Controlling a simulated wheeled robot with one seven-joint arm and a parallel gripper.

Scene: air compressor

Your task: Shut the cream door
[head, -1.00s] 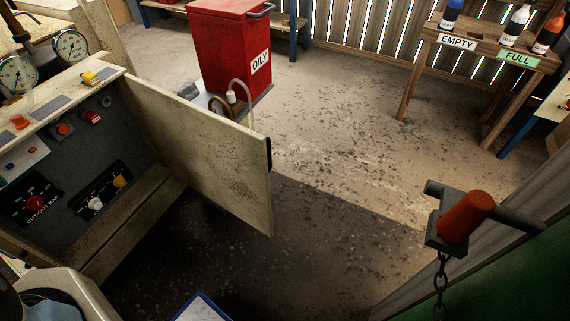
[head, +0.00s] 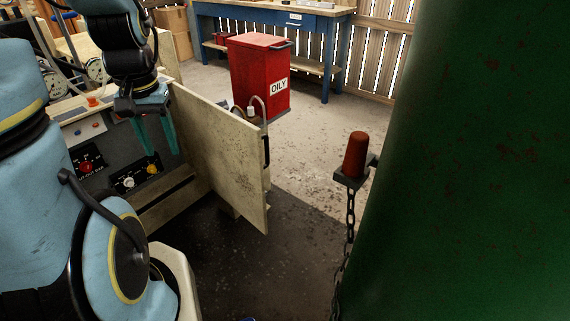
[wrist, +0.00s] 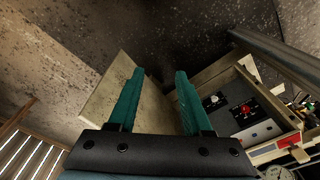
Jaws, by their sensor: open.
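The cream door (head: 222,155) stands wide open, swung out from the right side of the control panel's cabinet. A black handle (head: 266,150) sits on its free edge. My gripper (head: 160,150) is open and empty, with teal fingers pointing down in front of the panel, left of the door in the head view. In the wrist view the door (wrist: 105,98) shows behind and left of the left finger, and my gripper (wrist: 158,75) has nothing between its fingers. I cannot tell that any finger touches the door.
The control panel (head: 110,165) has red, white and yellow knobs. A red OILY bin (head: 258,75) stands behind the door, with a hose beside it. A chained red-handled post (head: 355,155) and a large green body (head: 480,160) are at right. Dark floor lies before the door.

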